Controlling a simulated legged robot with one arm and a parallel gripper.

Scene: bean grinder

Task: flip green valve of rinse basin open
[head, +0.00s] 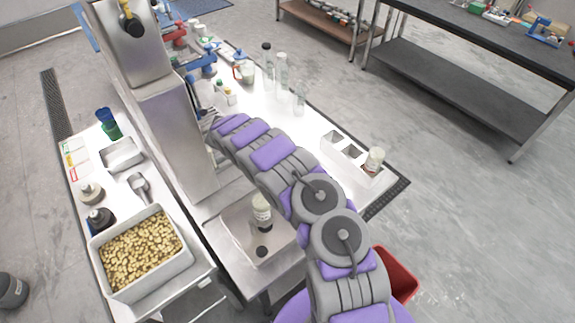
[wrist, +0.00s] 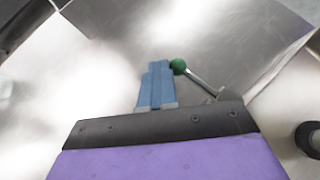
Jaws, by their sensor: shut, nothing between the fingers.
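The valve's green ball knob (wrist: 178,66) sits on the end of a thin metal lever (wrist: 200,79) in the wrist view. In the head view my arm reaches to the steel column's right side, and I cannot make out the valve there. The rinse basin is not clearly identifiable.
The tall steel machine column (head: 178,130) stands beside my arm. A jar (head: 262,211) stands on a steel tray below it. A tray of beans (head: 110,289) is at the lower left. Bottles (head: 282,70) and a white compartment box (head: 338,158) stand on the bright table.

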